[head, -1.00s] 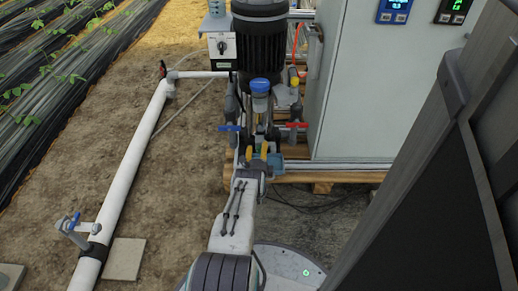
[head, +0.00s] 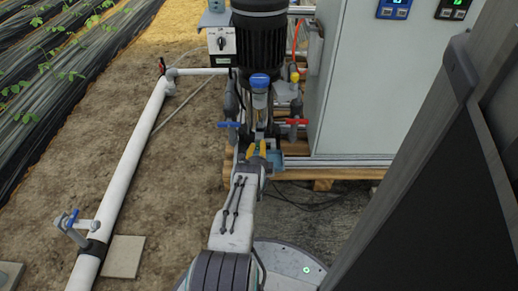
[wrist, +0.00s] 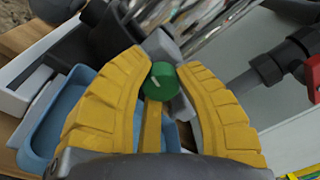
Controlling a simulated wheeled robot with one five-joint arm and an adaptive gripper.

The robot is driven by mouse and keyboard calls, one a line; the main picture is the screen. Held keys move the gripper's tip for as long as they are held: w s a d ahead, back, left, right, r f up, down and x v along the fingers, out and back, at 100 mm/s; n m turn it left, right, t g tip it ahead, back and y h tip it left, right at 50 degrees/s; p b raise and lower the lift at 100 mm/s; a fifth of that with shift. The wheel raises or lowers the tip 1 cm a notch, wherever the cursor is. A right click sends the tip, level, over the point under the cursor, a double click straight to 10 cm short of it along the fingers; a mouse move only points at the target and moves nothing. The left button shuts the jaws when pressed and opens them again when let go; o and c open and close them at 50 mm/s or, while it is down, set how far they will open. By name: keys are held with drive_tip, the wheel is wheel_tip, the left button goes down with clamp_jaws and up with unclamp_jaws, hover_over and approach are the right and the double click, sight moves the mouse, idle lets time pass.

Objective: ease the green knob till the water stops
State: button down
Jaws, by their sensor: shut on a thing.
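The green knob (wrist: 163,81) is small and round, with a pale pointer line on its face. In the wrist view it sits between the tips of the two yellow fingers of my gripper (wrist: 164,76), which is shut on it. In the head view my gripper (head: 257,149) reaches the front of the pump skid, and the knob is hidden there. A light blue tray (wrist: 48,120) lies below and behind the fingers. Clear, shiny streaks show behind the knob in the wrist view; I cannot tell whether they are running water.
A black pump motor (head: 259,40) and a grey cabinet (head: 360,90) stand behind my gripper. Blue (head: 229,125) and red (head: 297,121) valve handles flank it. A white pipe (head: 130,170) runs along the soil at left. Bare soil lies between pipe and skid.

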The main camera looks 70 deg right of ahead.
drive_tip(key=shift+w+d+f+n+b, duration=0.1)
drive_tip(key=shift+f+n+b, duration=0.05)
drive_tip(key=shift+n+b, duration=0.9)
drive_tip(key=shift+r+n+h, duration=0.3)
drive_tip(key=shift+n, duration=0.75)
drive_tip(key=shift+w, duration=0.1)
drive_tip(key=c, duration=0.9)
unclamp_jaws()
drive_tip(key=shift+f, duration=0.1)
drive_tip(key=shift+v, duration=1.1)
drive_tip(key=v, duration=1)
